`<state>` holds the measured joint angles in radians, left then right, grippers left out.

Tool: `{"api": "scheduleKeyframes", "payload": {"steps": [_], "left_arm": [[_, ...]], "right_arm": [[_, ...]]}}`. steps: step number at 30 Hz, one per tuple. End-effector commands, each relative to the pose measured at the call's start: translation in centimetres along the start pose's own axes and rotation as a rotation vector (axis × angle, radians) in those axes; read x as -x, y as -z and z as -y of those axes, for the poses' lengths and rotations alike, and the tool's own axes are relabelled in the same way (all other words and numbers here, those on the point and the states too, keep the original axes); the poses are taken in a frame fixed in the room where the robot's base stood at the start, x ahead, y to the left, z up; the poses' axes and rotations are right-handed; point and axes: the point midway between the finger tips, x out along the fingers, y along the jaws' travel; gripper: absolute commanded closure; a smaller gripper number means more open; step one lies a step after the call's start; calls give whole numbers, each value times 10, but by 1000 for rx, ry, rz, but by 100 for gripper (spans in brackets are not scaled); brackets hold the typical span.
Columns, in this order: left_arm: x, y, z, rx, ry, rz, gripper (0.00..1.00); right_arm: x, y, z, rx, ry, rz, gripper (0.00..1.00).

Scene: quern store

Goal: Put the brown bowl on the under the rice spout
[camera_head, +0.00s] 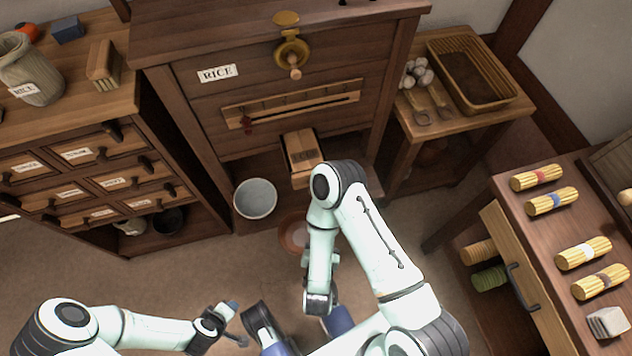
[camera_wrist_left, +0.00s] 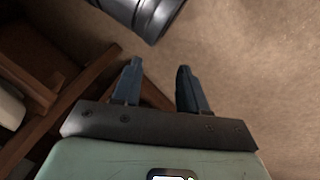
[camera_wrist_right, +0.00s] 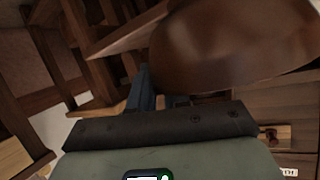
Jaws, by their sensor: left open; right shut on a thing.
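The brown bowl (camera_wrist_right: 235,45) fills the upper right of the right wrist view. My right gripper (camera_wrist_right: 158,92) is shut on its edge. In the head view the bowl (camera_head: 290,232) shows partly behind my right arm, in front of the rice cabinet. The wooden spout (camera_head: 303,148) sticks out low on the cabinet front, below the RICE label (camera_head: 218,73); the bowl is nearer to me than the spout. My right fingers are hidden in the head view. My left gripper (camera_head: 235,320) is open and empty at the lower left, over the floor; it also shows in the left wrist view (camera_wrist_left: 158,78).
A pale bowl (camera_head: 255,198) stands beside the spout, at the cabinet's lower left. A drawer chest (camera_head: 90,170) stands left, a side table (camera_head: 480,110) with a basket right. A counter (camera_head: 540,240) with several bundles is at far right. Open floor lies in front.

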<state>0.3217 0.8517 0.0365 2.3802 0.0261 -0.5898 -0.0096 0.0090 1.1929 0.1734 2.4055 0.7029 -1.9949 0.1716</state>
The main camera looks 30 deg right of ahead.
Motion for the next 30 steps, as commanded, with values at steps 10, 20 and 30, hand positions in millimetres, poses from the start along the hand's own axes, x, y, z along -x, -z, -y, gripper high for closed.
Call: {"api": "scheduleKeyframes", "payload": {"steps": [10, 20, 30], "left_arm": [[-30, -18, 27, 26, 44, 58, 57], [-38, -35, 40, 41, 68, 111, 57], [-51, -59, 58, 62, 100, 185, 57]], "right_arm": [[-74, 34, 4, -4, -4, -17, 100], [-115, 50, 9, -1, 1, -9, 100], [-159, 59, 10, 1, 1, -5, 100]]}}
